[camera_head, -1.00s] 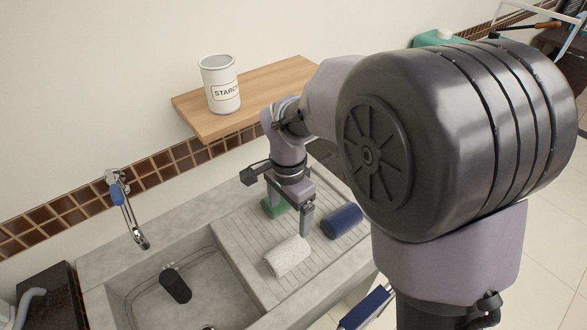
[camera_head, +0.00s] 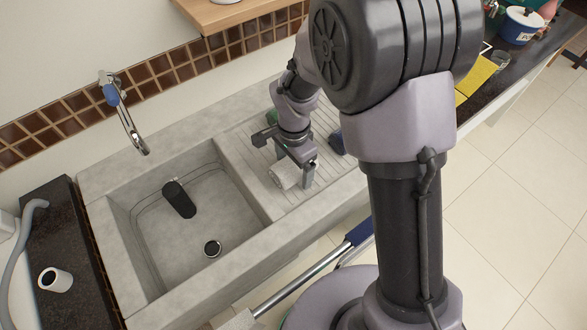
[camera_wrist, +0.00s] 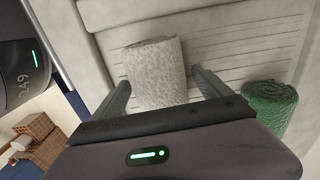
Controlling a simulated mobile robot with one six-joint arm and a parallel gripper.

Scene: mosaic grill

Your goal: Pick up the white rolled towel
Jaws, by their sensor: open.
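The white rolled towel (camera_head: 285,175) lies on the ribbed drainboard (camera_head: 262,150) right of the sink basin, partly hidden by my gripper in the head view. In the wrist view the towel (camera_wrist: 156,72) shows a grey speckled pattern. My gripper (camera_wrist: 160,95) is open, with one finger on each side of the towel, and it is not closed on it. In the head view my gripper (camera_head: 297,175) is low over the drainboard at the towel. I cannot tell whether the fingers touch it.
A green rolled towel (camera_wrist: 268,105) lies right of my gripper in the wrist view. The sink basin (camera_head: 200,230) holds a black object (camera_head: 179,199). The faucet (camera_head: 125,115) stands at the back left.

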